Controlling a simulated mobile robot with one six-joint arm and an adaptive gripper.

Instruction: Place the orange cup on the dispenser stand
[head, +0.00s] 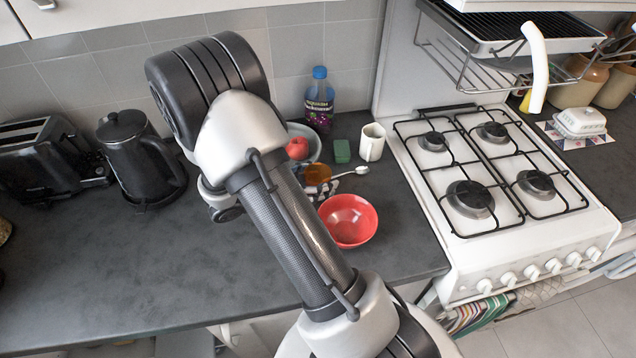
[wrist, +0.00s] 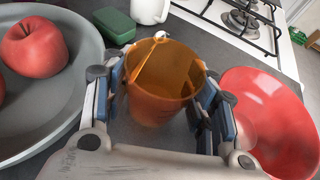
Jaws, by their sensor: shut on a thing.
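The orange cup (wrist: 160,98) is see-through and looks upright in the wrist view. My gripper (wrist: 163,88) is shut on it, with one finger pad on each side. In the head view the cup (head: 317,174) shows just above the counter area between the grey plate and the red bowl, partly hidden by my arm. I cannot tell whether its base touches the counter. I cannot make out a dispenser stand in either view.
A red bowl (head: 348,220) stands close right of the cup. A grey dish (wrist: 75,85) with red apples is close left. A spoon (head: 350,172), green sponge (head: 342,151), white mug (head: 372,142) and bottle (head: 319,105) stand near. The left front counter (head: 120,270) is clear.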

